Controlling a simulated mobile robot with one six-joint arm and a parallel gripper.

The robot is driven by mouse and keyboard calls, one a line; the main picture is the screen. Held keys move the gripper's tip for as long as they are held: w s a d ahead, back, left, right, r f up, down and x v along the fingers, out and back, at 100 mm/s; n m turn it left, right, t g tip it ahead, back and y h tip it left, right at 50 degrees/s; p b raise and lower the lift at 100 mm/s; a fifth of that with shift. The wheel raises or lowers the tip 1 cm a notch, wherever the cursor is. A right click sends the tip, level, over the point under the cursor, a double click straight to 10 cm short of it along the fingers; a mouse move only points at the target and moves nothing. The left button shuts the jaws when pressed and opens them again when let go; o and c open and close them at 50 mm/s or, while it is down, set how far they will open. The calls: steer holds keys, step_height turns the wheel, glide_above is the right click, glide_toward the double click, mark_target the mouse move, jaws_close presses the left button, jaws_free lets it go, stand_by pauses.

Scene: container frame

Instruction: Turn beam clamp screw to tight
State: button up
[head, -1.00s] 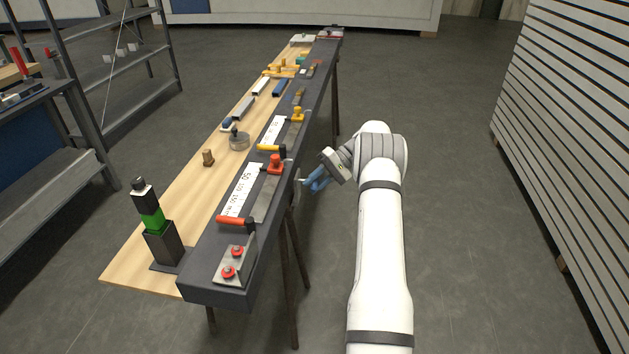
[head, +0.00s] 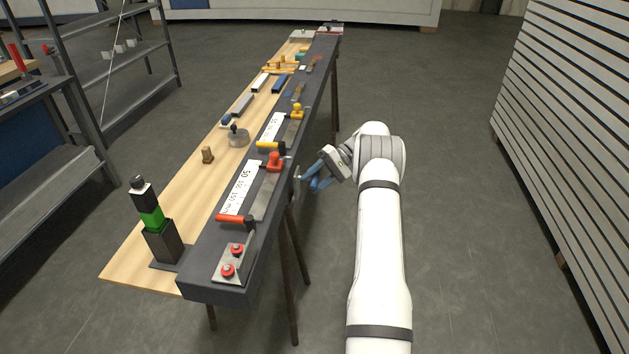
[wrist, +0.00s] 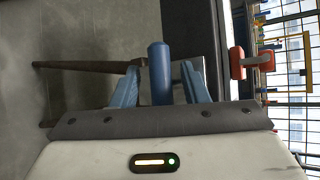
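A blue cylindrical handle (wrist: 160,74), apparently that of the clamp screw, stands upright in the wrist view. My gripper (wrist: 161,82) has its two light-blue fingers on either side of it, with gaps visible on both sides, so it is open around the handle and not gripping it. The lower end of the handle meets the dark edge of my gripper, and contact there cannot be told. In the head view, my gripper (head: 318,180) is just right of the dark beam (head: 207,283). A grey metal piece (head: 298,174), perhaps the clamp body, shows at the beam's side.
On the beam are a red-topped clamp (head: 275,162), an orange-red handle (head: 234,219), a yellow handle (head: 269,146) and a bracket with red knobs (head: 235,262). Thin table legs (head: 293,248) stand below.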

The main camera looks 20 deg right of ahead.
steer(key=v, duration=0.7)
steer(key=shift+d+r+p, duration=0.2)
steer(key=shift+d+p, duration=0.1)
steer(key=shift+d, duration=0.05)
stand_by(0.5)
steer(key=a+r+h, duration=0.3)
steer(key=a+r, duration=0.6)
steer(key=r, duration=0.1)
steer(key=s+a+r+h, duration=0.4)
steer(key=s+a+r, duration=0.3)
steer(key=s+a, duration=0.25)
steer(key=s+a+f+n+t+h, duration=0.1)
steer(key=s+a+h, duration=0.1)
steer(key=s, duration=1.1)
steer(key=s+a+f+n+t+h, duration=0.1)
steer(key=s+a, duration=0.4)
steer(key=s, duration=0.8)
steer(key=n+t+h, duration=0.1)
steer(key=h, duration=0.1)
steer(key=shift+s+a+f+t+h+p, duration=0.2)
steer(key=shift+s+a+t+h+p, duration=0.1)
steer(key=shift+p, duration=0.05)
